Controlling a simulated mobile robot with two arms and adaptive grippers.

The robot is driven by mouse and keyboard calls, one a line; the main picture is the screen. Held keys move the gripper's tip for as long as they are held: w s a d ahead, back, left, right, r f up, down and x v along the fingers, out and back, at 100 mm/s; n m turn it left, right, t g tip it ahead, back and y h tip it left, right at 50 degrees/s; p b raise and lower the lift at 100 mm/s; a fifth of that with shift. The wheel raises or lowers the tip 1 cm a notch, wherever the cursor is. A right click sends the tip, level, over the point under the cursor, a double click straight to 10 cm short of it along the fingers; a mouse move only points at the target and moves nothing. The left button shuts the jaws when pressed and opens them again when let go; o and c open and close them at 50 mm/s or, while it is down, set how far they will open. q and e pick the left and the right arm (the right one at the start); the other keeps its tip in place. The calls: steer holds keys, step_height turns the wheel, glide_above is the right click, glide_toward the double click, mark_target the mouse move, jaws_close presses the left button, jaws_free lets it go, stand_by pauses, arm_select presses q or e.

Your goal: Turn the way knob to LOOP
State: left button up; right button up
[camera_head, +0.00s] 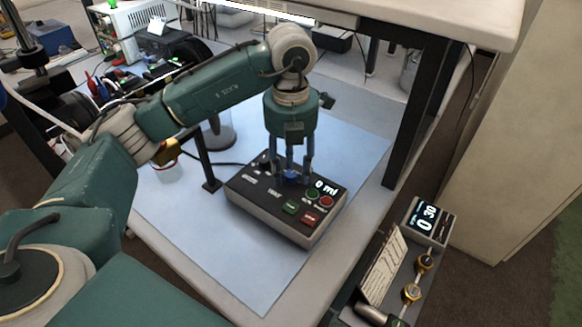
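A dark control box (265,215) sits on the light blue mat on the table. Its display reads "0 ml", with green and red buttons below it. My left gripper (291,174) points straight down over the back part of the box's top face, its blue fingers at the panel left of the display. Something blue shows between the fingertips, but I cannot tell whether it is the way knob or whether the fingers touch it. The knob's pointer and its setting are not readable, as the fingers cover that part. My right gripper is not in view.
A black stand (210,183) stands left of the box, with a glass vessel (219,135) behind it. A lower cart at the bottom right holds a display reading "0 30" (428,219), a paper sheet (384,266) and gauges. The blue mat (258,280) is clear in front of the box.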

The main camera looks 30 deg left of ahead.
mark_target(291, 174)
arm_select(q)
step_height(291, 174, up, 12)
stand_by(0.6)
steer(key=shift+f, duration=0.1)
stand_by(0.4)
